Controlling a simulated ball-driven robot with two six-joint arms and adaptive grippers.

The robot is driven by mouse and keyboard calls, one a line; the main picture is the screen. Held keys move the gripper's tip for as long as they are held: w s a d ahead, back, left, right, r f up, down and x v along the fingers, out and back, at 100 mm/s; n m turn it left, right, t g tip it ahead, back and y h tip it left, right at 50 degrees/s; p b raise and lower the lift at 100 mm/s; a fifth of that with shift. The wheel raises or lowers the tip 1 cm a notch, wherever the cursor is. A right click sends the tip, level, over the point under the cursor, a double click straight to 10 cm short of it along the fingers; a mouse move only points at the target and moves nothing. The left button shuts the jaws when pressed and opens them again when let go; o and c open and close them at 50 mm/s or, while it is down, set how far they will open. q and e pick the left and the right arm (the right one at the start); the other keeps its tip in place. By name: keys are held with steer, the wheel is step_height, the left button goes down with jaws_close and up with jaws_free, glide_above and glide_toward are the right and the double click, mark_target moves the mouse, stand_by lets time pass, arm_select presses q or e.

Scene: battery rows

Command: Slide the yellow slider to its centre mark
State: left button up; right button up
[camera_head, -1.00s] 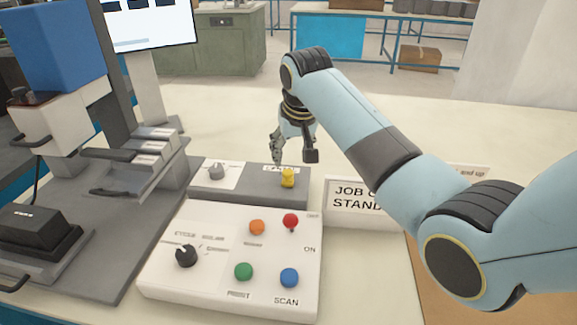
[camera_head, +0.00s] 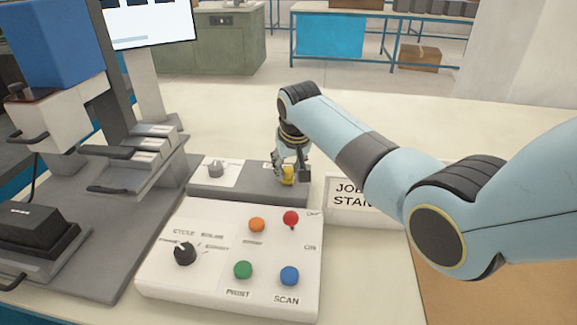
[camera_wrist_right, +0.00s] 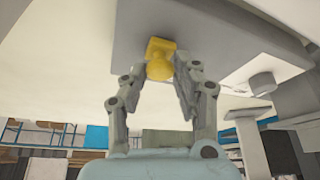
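The yellow slider (camera_head: 287,176) stands on the grey strip box (camera_head: 240,187) behind the white control panel, towards the box's right end. My right gripper (camera_head: 284,164) is lowered over it and partly hides it. In the right wrist view the yellow slider (camera_wrist_right: 160,60) shows between and just beyond the two fingertips of my right gripper (camera_wrist_right: 158,68). The fingers are spread, one on each side; the right-hand finger looks very close to the slider, and I cannot tell whether it touches. The centre mark cannot be made out. My left gripper is out of view.
A grey knob (camera_head: 215,168) sits on the box's left part. The white panel (camera_head: 205,225) with coloured buttons and a black knob (camera_head: 184,252) lies in front. A job sign (camera_head: 350,200) stands right, under my arm. The bench behind is clear.

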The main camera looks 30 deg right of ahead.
jaws_close()
steer(key=shift+a, duration=0.1)
steer(key=shift+w+a, duration=0.85)
steer(key=shift+a, duration=0.15)
steer(key=o, duration=0.6)
jaws_free()
steer(key=shift+c, duration=0.2)
steer(key=v, duration=1.2)
